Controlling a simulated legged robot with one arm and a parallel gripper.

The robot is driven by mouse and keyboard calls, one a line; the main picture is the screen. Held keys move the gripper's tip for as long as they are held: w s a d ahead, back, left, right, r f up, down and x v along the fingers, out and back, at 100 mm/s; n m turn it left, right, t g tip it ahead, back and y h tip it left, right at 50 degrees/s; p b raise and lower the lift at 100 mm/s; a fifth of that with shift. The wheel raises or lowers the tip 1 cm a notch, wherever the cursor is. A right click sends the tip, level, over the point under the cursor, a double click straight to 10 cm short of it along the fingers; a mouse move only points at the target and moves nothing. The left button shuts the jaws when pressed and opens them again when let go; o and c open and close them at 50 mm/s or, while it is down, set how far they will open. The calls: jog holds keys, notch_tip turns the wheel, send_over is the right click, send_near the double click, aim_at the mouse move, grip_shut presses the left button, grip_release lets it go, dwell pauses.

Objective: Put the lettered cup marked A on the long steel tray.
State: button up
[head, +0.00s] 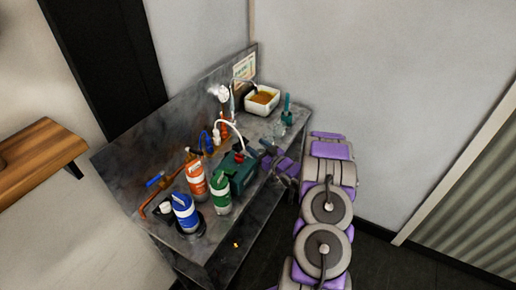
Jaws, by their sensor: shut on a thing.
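My gripper (262,149) is over the grey workbench, just right of the dark green box (238,170). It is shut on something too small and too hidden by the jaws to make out. I cannot pick out a cup marked A; no letter is readable in this view. A pale, see-through shape (279,130) stands on the bench beyond my gripper, too faint to name. I cannot tell a long steel tray apart from the grey bench top (262,126).
Blue (186,213), orange (196,180) and green (220,193) bottles crowd the bench's near end. A white basin with brown contents (262,100) stands at the far end. Hoses and pipes run along the back panel (150,140). A wooden shelf (38,155) is at left.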

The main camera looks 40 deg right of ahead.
jog(key=shift+f, duration=0.2)
jog(key=o, duration=1.1)
jog(key=shift+b, duration=0.3)
jog(key=s+p, duration=0.1)
jog(key=s, duration=0.4)
jog(key=s+p, duration=0.1)
jog(key=s, duration=0.5)
jog(key=s+p, duration=0.1)
jog(key=s, duration=0.5)
jog(key=shift+s+d+r+p, duration=0.1)
jog(key=shift+d+r+p, duration=0.2)
jog(key=shift+r+p, duration=0.1)
